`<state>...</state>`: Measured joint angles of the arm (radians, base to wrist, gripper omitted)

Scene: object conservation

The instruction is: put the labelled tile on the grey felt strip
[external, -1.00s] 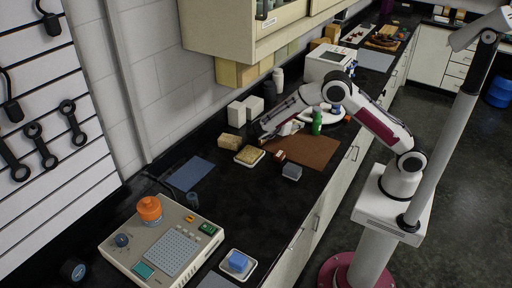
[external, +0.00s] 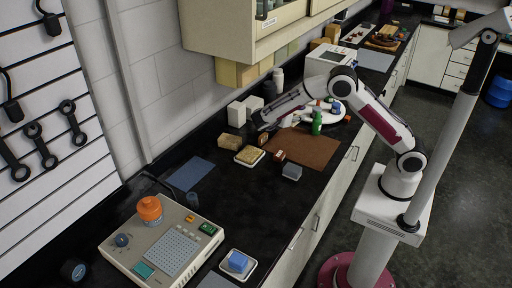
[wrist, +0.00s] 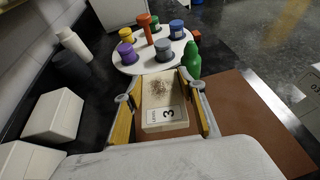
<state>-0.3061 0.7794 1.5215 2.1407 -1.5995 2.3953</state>
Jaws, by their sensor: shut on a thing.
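The labelled tile (wrist: 160,92) is pale, with a brown speckled patch and a white label reading 3. My gripper (wrist: 158,82) is shut on it in the wrist view, with a tan-padded finger on each side. In the external view my gripper (external: 260,127) is over the black bench, left of the brown mat (external: 312,150), and the tile is small and hard to make out there. A grey sheet (external: 214,282) is cut off at the bottom edge. A blue-grey mat (external: 190,174) lies nearer the wall. I cannot tell which is the felt strip.
A sponge on a white dish (external: 239,160), a tan block (external: 229,143) and a grey block (external: 291,173) stand near my gripper. A green bottle (wrist: 192,60) and a round white turntable (wrist: 135,66) with coloured jars are beyond it. An instrument (external: 128,250) occupies the near bench.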

